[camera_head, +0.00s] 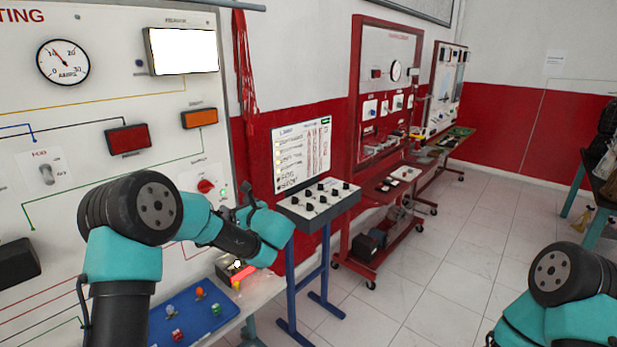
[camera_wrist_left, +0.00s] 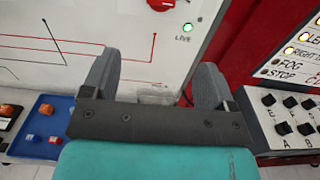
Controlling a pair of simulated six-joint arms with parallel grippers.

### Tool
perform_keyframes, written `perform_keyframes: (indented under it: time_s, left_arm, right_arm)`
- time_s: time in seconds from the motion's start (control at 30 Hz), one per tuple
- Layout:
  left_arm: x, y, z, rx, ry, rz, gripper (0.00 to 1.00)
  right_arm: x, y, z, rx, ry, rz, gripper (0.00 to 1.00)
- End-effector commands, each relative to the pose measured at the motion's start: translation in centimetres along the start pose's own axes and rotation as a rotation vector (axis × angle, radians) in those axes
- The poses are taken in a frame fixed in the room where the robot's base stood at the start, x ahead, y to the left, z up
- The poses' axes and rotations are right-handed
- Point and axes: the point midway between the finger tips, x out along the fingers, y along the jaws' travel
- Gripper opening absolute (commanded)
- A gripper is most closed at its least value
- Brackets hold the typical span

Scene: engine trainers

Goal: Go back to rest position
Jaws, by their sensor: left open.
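My left gripper (camera_head: 243,200) is at the end of my left arm, in front of the lower right part of the white trainer panel (camera_head: 60,115). In the left wrist view my left gripper (camera_wrist_left: 155,85) has its two grey fingers wide apart, with nothing between them. The panel's red knob (camera_head: 206,186) and lit green LIVE lamp (camera_wrist_left: 187,27) are just beyond the fingers. My right arm shows at the bottom right of the head view; its gripper is out of sight.
A blue tray (camera_head: 208,325) with several small coloured parts lies below my left arm. A small box with a glowing red part (camera_head: 240,272) is beside it. A switch console (camera_head: 318,204) stands right of my left gripper. Red trainer stands (camera_head: 385,190) are farther back; the tiled floor (camera_head: 450,240) is open.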

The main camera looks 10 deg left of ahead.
Motion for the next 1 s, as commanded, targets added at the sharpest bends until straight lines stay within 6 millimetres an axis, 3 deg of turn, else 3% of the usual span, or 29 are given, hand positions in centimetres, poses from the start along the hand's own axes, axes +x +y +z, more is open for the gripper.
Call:
perform_keyframes:
  time_s: [0.17,0.33,0.47,0.7,0.8,1.0]
  left_arm:
    - [0.1,0.7,-4.0,-0.003,0.136,0.014,0.8]
    - [-1.0,2.8,-12.3,-0.038,0.426,0.073,0.8]
    - [-3.2,5.2,-19.3,-0.098,0.683,0.162,0.8]
    - [-10.5,10.4,-30.3,-0.281,1.122,0.429,0.8]
    - [-14.0,12.5,-33.6,-0.386,1.271,0.576,0.8]
    - [-20.9,15.9,-38.1,-0.641,1.481,0.917,0.8]
  right_arm:
    - [0.0,0.0,0.0,0.0,0.0,0.0,0.73]
    - [0.0,0.0,0.0,0.0,0.0,0.0,0.73]
    - [0.0,0.0,0.0,0.0,0.0,0.0,0.73]
    - [0.0,0.0,0.0,0.0,0.0,0.0,0.73]
    - [0.0,0.0,0.0,0.0,0.0,0.0,0.73]
    - [0.0,0.0,0.0,0.0,0.0,0.0,0.73]
